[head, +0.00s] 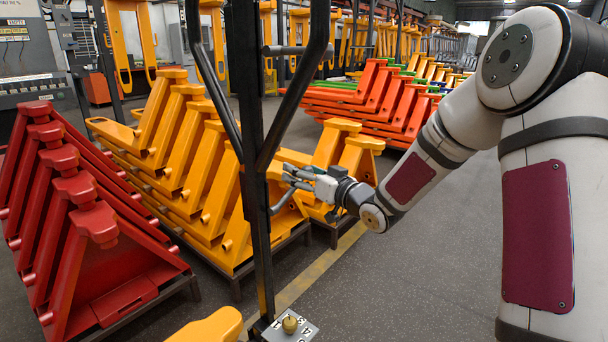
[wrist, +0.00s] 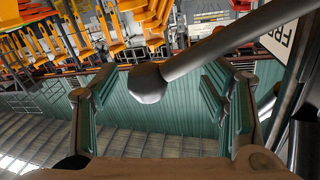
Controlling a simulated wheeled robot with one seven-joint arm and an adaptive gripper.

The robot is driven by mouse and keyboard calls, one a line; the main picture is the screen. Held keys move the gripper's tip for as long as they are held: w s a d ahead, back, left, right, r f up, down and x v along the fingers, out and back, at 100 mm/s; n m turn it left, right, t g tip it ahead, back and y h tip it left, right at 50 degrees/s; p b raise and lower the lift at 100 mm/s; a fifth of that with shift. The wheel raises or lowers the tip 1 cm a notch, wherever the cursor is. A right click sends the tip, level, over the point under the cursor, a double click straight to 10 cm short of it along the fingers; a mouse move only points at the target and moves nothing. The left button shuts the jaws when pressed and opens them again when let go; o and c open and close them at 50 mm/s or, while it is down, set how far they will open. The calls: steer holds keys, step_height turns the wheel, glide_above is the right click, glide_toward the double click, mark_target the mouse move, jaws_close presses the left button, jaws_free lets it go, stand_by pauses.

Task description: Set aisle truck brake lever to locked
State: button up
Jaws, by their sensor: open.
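In the wrist view a grey rod with a rounded knob end (wrist: 149,82) comes in from the upper right. I take it to be the brake lever. Its knob appears between the fingers of my gripper (wrist: 160,105), with no visible contact. My gripper is open; it also shows in the head view (head: 292,178), beside a dark upright post (head: 251,110). A lettered plate (wrist: 282,40) is at the upper right of the wrist view. In the head view a lettered plate (head: 304,331) with a brass-coloured knob (head: 289,324) sits at the bottom edge. The lever's setting cannot be read.
The dark post forks into curved handle bars (head: 313,75) in front of me. Yellow pallet trucks (head: 190,150) stand behind it, red ones (head: 85,240) at left, orange ones (head: 370,100) farther back. Grey floor (head: 420,270) is clear at centre right.

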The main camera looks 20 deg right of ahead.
jaws_close()
